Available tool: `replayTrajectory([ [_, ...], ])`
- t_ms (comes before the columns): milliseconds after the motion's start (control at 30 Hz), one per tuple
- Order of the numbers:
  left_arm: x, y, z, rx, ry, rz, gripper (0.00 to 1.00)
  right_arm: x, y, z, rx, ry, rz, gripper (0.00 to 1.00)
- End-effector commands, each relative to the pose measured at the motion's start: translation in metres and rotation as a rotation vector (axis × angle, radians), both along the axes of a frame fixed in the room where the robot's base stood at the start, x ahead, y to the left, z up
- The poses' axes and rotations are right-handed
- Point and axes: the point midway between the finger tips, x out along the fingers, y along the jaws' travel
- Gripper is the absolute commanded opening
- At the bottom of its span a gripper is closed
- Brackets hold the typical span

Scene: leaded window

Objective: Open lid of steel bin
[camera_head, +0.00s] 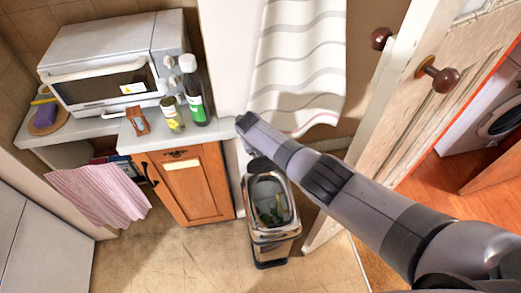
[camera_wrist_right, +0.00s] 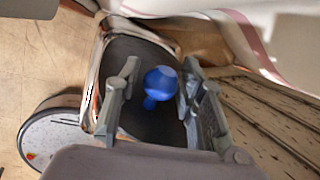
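The steel bin (camera_head: 275,238) stands on the floor below the counter's right end, in the middle of the head view. Inside its shiny rim is a dark area with greenish shapes; I cannot clearly tell the lid from the opening. My right arm reaches in from the right, and its hand is at the bin's far edge, mostly hidden. In the right wrist view my right gripper (camera_wrist_right: 160,85) is open, its fingers apart over the bin's dark, steel-rimmed surface (camera_wrist_right: 130,50). A blue rounded object (camera_wrist_right: 158,83) shows between the fingers; contact is unclear. My left gripper is out of view.
An orange-brown cabinet (camera_head: 190,185) is left of the bin. A toaster oven (camera_head: 105,75) and bottles (camera_head: 192,95) stand on the counter. A striped curtain (camera_head: 297,60) hangs behind, and an open door (camera_head: 440,100) is at the right. Floor (camera_head: 180,255) in front is clear.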

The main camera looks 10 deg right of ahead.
Motion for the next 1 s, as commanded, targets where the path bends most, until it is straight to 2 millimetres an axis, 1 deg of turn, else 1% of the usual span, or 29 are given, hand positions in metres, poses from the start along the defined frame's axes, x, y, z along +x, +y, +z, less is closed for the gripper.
replayTrajectory([
  [33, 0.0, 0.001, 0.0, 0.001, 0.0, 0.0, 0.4, 0.001, 0.0, 0.001, 0.0, -0.001, 0.0, 0.42],
  [100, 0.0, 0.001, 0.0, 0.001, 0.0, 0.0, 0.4, 0.001, 0.0, 0.001, 0.0, -0.002, 0.0, 0.46],
  [300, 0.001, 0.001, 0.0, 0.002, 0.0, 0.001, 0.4, 0.001, 0.0, 0.001, 0.0, -0.003, 0.001, 0.47],
  [400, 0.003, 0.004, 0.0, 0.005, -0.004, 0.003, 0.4, 0.001, 0.0, 0.002, 0.001, -0.004, 0.001, 0.47],
  [567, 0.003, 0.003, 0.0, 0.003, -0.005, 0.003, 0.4, 0.001, 0.001, 0.006, 0.001, -0.005, 0.0, 0.47],
  [867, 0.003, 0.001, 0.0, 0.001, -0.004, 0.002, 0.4, -0.008, 0.006, 0.032, 0.002, -0.006, 0.003, 0.47],
  [1000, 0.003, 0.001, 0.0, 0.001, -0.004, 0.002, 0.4, -0.014, 0.01, 0.052, 0.002, -0.006, 0.002, 0.47],
])
